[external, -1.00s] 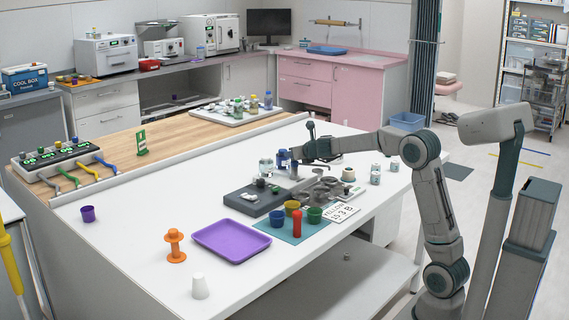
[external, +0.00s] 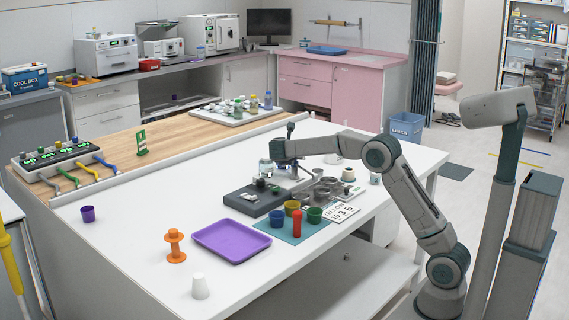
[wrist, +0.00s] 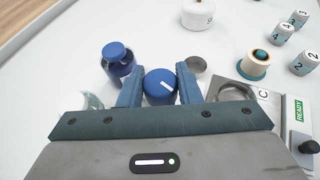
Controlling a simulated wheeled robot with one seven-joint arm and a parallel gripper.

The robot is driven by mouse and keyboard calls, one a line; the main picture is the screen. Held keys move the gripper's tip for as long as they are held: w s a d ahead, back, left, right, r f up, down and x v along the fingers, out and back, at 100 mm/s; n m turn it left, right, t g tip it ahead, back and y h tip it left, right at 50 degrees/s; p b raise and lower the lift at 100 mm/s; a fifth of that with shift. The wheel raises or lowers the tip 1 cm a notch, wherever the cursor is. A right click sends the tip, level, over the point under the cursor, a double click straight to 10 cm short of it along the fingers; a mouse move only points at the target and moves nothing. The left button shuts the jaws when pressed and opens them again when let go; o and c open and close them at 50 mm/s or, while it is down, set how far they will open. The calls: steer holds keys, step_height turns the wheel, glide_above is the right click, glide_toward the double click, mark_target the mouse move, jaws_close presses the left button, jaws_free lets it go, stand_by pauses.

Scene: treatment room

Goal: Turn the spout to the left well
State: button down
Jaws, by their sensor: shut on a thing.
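A round blue knob (wrist: 157,89) with a white line on top sits between my two blue fingers in the wrist view. My gripper (wrist: 161,90) is shut on it from both sides. In the external view my gripper (external: 291,172) is over the back part of the grey apparatus on the white table, and my arm hides the knob there. A plate marked C (wrist: 264,94) with a round well (wrist: 234,91) lies to the right of the knob in the wrist view. I cannot clearly make out the spout or the left well.
A blue-capped jar (wrist: 117,60) stands close to my left finger. Several white numbered blocks and a white lidded pot (wrist: 198,14) are farther off. Coloured cups stand on a teal mat (external: 296,233) at the front. The purple tray (external: 232,243) lies left of them.

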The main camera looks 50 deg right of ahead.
steer(key=shift+m+g+h+p, duration=0.6)
steer(key=shift+m+g+p, duration=1.3)
steer(key=shift+g+p, duration=0.25)
steer(key=c, duration=1)
jaws_free()
steer(key=shift+d, duration=0.1)
steer(key=shift+c, duration=0.2)
steer(key=p+v, duration=0.1)
steer(key=v, duration=1.3)
steer(key=shift+w, duration=0.15)
